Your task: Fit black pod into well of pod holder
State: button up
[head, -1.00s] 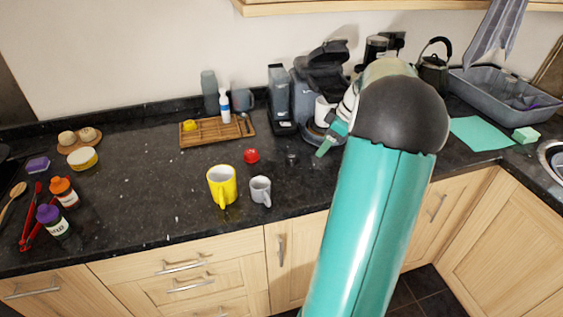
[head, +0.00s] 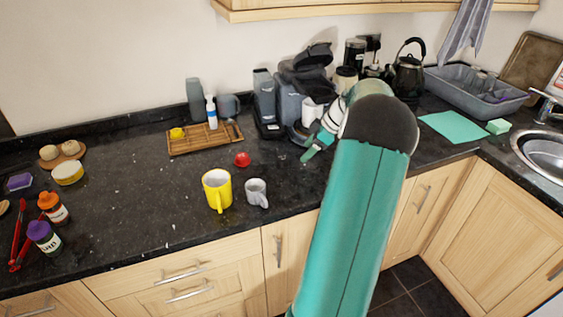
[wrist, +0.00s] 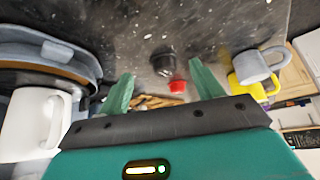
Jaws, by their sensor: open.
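The black pod (wrist: 163,62) is a small dark cup on the granite counter in the wrist view, beside a red pod (wrist: 178,87). In the head view I cannot make out the black pod clearly. My gripper (wrist: 162,87) is open and empty, its green fingers spread, with the black pod ahead of the gap and apart from both fingers. In the head view my gripper (head: 310,152) is low over the counter, in front of the coffee machine (head: 298,98). The machine's lid stands raised. Its pod holder and well cannot be made out.
A white mug (wrist: 35,125) stands at the machine, close to my gripper. A yellow mug (head: 217,190) and a grey mug (head: 256,192) stand near the counter's front edge. A wooden tray (head: 190,147) lies behind. The left counter middle is clear.

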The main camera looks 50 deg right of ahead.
aim_at(283, 157)
jog(key=w, duration=0.1)
jog(key=w+a, duration=0.1)
jog(key=w, duration=0.1)
jog(key=shift+w+a, duration=0.25)
jog(key=shift+a, duration=0.1)
jog(key=x, duration=0.5)
jog(key=shift+w+a, duration=0.2)
jog(key=shift+w, duration=0.2)
jog(key=shift+c, duration=0.3)
jog(key=c, duration=1)
